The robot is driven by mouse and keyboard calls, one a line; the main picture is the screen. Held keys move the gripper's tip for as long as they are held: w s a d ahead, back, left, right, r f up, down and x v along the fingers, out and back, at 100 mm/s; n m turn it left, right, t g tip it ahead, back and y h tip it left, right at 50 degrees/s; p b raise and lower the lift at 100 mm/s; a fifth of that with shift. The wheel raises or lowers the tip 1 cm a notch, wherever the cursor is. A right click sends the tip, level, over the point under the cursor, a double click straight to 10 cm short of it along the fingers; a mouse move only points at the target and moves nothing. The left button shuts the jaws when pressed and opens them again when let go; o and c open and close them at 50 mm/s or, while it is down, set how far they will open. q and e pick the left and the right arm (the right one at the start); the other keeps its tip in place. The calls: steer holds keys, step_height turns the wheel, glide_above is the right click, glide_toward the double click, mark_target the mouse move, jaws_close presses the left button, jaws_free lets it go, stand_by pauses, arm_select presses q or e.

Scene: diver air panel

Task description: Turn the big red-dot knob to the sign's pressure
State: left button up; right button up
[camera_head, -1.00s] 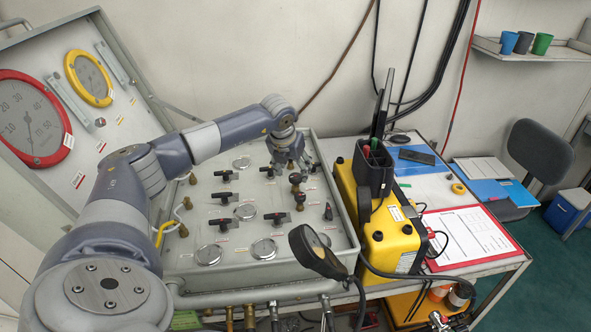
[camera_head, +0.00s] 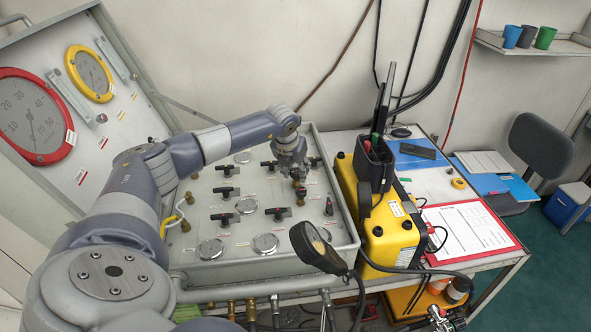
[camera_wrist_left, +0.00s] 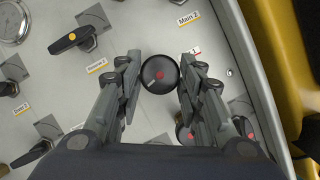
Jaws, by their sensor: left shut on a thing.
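The big black knob with a red dot (camera_wrist_left: 160,74) sits between the fingers of my left gripper (camera_wrist_left: 158,84) in the left wrist view. The fingers are shut on its two sides. In the head view my left gripper (camera_head: 294,172) reaches down to the upper right of the grey valve panel (camera_head: 200,279) and largely hides the knob. A red-rimmed gauge (camera_head: 34,116) is on the upright lid at the left; I cannot read its value exactly. I cannot make out which label is the pressure sign. My right gripper is not in view.
A smaller red-dot knob (camera_wrist_left: 184,133) is partly hidden behind a finger. Black lever valves (camera_head: 227,192) stand nearby on the panel.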

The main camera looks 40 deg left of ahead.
arm_select(q)
steer(key=shift+f+m+b, duration=0.2)
steer(key=shift+m+b, duration=0.4)
steer(key=shift+b, duration=0.15)
steer(key=shift+a+m+h+b, duration=0.15)
steer(key=shift+m+h+b, duration=0.45)
steer(key=shift+m+b, duration=0.4)
steer(key=shift+r+m+h+b, duration=0.1)
steer(key=shift+m+h+b, duration=0.3)
steer(key=shift+m+b, duration=0.45)
steer(key=shift+a+r+m+h, duration=0.15)
steer(key=shift+m+h, duration=0.15)
steer(key=shift+m, duration=0.75)
steer(key=o, duration=1.1)
steer(key=shift+c, duration=0.2)
